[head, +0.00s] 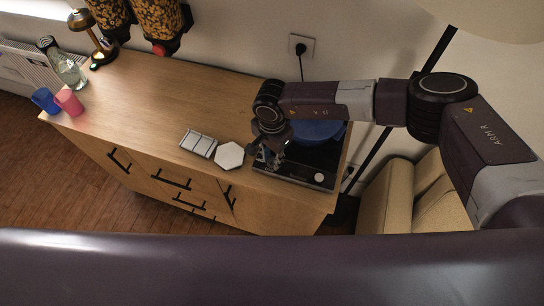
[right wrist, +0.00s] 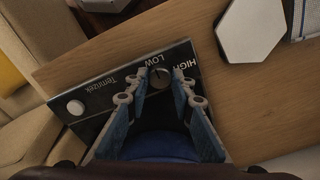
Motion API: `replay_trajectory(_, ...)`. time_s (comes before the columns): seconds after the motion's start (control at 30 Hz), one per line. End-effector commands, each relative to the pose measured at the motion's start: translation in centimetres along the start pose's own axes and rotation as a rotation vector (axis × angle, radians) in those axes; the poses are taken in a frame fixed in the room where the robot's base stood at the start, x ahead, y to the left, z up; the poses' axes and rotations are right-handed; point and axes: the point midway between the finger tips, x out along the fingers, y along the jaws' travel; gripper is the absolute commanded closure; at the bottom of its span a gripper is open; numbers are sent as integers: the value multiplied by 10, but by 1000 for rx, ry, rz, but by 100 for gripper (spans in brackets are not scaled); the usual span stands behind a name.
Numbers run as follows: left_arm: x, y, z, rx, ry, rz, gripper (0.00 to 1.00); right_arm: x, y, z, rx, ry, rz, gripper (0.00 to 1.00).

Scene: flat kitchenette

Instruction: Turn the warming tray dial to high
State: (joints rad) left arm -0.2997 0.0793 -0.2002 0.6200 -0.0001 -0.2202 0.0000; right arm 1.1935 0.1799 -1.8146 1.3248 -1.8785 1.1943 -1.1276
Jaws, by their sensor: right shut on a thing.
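The warming tray (head: 296,179) is a dark flat unit at the right end of the wooden cabinet. Its front panel, with LOW and HIGH printed on it, shows in the right wrist view (right wrist: 98,92). The dial (right wrist: 160,77) sits by these words, between the fingertips of my right gripper (right wrist: 159,80). My right gripper is shut on the dial and reaches down at the tray's front left corner in the head view (head: 268,158). The dial's pointer is too small to read surely. The gripper hides the dial in the head view. My left gripper is not in view.
A blue pot (head: 318,131) stands on the tray, partly behind my arm. A white round knob (head: 320,177) is on the panel's right. A white hexagonal plate (head: 229,155) and a slatted dish (head: 198,143) lie left of the gripper. Cups and a bottle (head: 70,72) stand far left.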

Motion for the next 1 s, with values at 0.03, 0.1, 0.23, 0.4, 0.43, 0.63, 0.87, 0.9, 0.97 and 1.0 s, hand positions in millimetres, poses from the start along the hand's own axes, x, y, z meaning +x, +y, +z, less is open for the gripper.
replay_trajectory(0.03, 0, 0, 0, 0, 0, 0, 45, 0, 0, 0, 1, 0, 0, 100)
replay_trajectory(0.1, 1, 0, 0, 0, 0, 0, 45, 0, 0, 0, 5, 0, 0, 100)
replay_trajectory(0.23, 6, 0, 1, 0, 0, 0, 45, 1, 0, 0, 28, 0, 0, 100)
replay_trajectory(0.4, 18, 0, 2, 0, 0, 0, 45, 3, -1, 0, 105, -1, -2, 100)
replay_trajectory(0.43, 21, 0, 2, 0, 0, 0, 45, 4, 0, 0, 124, -1, -2, 100)
replay_trajectory(0.63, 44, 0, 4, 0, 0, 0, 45, 5, -1, 0, 287, -1, -2, 100)
replay_trajectory(0.87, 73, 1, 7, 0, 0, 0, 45, 6, -1, 0, 505, -1, -3, 100)
replay_trajectory(0.9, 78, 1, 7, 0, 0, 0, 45, 6, -1, 0, 543, -1, -4, 100)
replay_trajectory(0.97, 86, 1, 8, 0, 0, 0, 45, 6, -1, 0, 601, 0, -3, 100)
replay_trajectory(1.0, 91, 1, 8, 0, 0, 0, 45, 6, -1, 0, 638, -1, -3, 100)
